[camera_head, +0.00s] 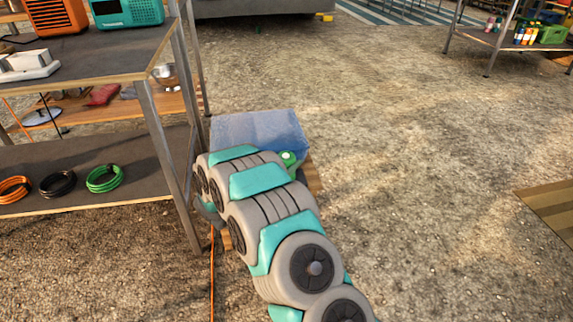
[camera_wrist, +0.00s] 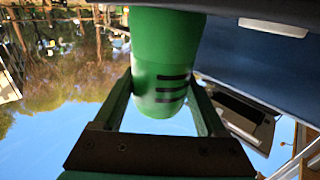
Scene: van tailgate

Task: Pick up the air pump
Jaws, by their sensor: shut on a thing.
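The air pump (camera_wrist: 166,50), a green cylinder with short dark stripes and a paler rounded end, fills the top middle of the wrist view. My gripper (camera_wrist: 163,88) has one finger on each side of it and is shut on it. The pump's other end runs out of the frame. In the head view my arm reaches toward a translucent blue bin and hides my gripper. A small green piece (camera_head: 288,158) shows beside the arm at the bin's front; I cannot tell whether it is the pump.
The blue bin (camera_head: 258,128) stands close to the metal shelf rack (camera_head: 160,140) on the left. The rack's lower shelf holds orange, black and green coils (camera_head: 104,178).

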